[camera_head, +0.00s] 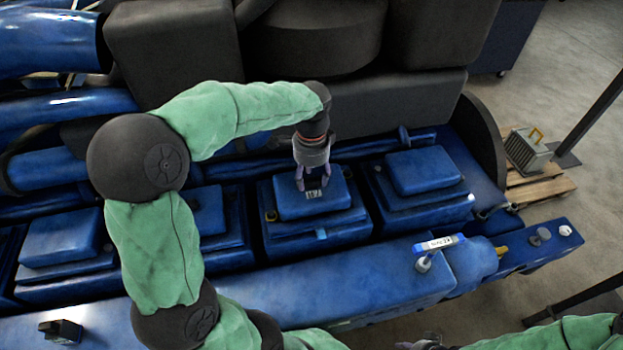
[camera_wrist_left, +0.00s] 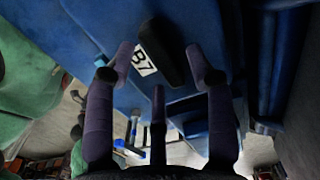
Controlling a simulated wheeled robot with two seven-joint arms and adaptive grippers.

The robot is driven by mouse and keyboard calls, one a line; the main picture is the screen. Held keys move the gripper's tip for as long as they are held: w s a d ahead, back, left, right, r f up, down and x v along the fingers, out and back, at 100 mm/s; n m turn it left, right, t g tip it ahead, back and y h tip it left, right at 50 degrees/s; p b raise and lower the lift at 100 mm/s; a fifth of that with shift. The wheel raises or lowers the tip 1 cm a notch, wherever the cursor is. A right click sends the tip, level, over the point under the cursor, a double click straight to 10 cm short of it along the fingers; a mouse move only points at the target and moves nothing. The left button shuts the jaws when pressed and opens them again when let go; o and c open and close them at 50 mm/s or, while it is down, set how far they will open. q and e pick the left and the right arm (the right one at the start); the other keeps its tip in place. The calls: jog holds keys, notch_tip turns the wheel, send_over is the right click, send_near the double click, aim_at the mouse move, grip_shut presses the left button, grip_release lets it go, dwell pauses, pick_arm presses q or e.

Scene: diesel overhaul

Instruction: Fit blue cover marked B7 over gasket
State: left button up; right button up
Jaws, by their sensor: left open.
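The blue cover marked B7 (camera_head: 290,205) sits on one of the blue engine housings (camera_head: 290,240) in the middle of the head view. Its white B7 label and dark handle also show on the cover in the left wrist view (camera_wrist_left: 105,35). My left gripper (camera_head: 313,185) is right above the cover, pointing down. In the left wrist view its purple fingers (camera_wrist_left: 160,75) are spread on both sides of the label and handle, gripping nothing. No gasket shows; whether one is under the cover cannot be seen. My right gripper (camera_head: 425,343) is barely in view at the bottom edge.
Similar blue covers sit on neighbouring housings, to the right (camera_head: 424,170) and left (camera_head: 60,238). A blue-and-white labelled tool (camera_head: 440,243) is on the front ledge (camera_head: 350,285). A small black block (camera_head: 60,331) is at lower left. Dark engine parts rise behind.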

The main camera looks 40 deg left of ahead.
pick_arm(q)
notch_tip(320, 180, up, 10)
jog(key=shift+r, duration=0.15)
